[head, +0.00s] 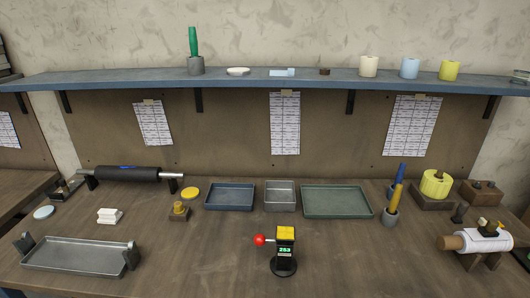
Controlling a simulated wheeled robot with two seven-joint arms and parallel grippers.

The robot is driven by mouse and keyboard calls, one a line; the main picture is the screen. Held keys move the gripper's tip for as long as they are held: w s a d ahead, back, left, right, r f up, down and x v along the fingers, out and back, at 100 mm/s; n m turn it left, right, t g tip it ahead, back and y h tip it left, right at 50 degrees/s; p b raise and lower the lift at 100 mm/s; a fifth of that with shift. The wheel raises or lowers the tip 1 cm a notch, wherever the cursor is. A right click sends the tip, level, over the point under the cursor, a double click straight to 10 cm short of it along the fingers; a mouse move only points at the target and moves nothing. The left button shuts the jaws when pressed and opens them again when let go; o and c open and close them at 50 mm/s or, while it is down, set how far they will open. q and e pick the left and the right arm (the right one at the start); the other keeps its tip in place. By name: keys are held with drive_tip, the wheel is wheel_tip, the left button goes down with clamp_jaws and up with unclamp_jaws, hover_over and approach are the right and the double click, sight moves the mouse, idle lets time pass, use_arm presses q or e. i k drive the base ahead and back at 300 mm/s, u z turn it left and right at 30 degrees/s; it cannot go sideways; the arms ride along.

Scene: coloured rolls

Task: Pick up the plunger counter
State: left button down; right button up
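The likely plunger counter (285,261) stands upright on the table at front centre in the head view. It is a black device on a round base, with a yellow top, a green lit display and a red ball knob sticking out to its left. Nothing touches it and it is fully visible. Neither my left gripper nor my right gripper shows in the head view.
A blue tray (230,207), a grey tray (267,206) and a green tray (308,213) sit behind the counter. A metal tray (75,258) is at front left, a white roll (482,241) at front right. A shelf (130,78) spans above. The table around the counter is clear.

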sight(283, 264)
drive_tip(key=k, duration=0.5)
drive_tip(key=u, duration=1.3)
drive_tip(key=i, duration=1.3)
drive_tip(key=z, duration=2.05)
